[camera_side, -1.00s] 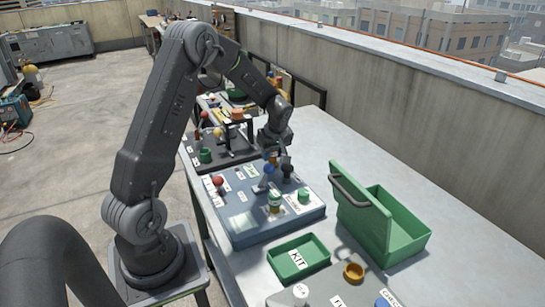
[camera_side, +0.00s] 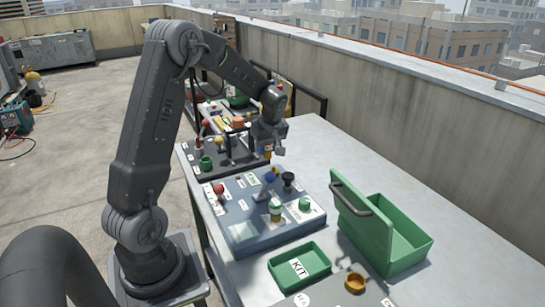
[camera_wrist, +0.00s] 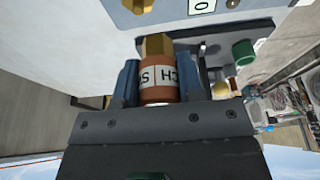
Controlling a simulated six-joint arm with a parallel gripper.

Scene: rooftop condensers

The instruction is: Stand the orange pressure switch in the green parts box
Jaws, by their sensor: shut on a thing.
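The orange pressure switch (camera_wrist: 160,93), with a white lettered band and a brass hex end, is between the two blue fingers of my gripper (camera_wrist: 158,78) in the wrist view. My gripper is shut on it. In the side view my gripper (camera_side: 268,152) is raised at the back of the blue-grey panel, and the switch shows only as a small patch. The green parts box (camera_side: 411,262) stands at the right of the table with its lid (camera_side: 358,225) raised on its left side. My gripper is well behind and left of it. The box's inside is partly hidden by the lid.
The panel (camera_side: 240,238) bears several knobs and a lever. A low green tray marked KIT (camera_side: 315,278) and an orange ring-shaped cup (camera_side: 355,281) stand in front. A dark board with fittings (camera_side: 225,158) lies behind. The table's back right is clear.

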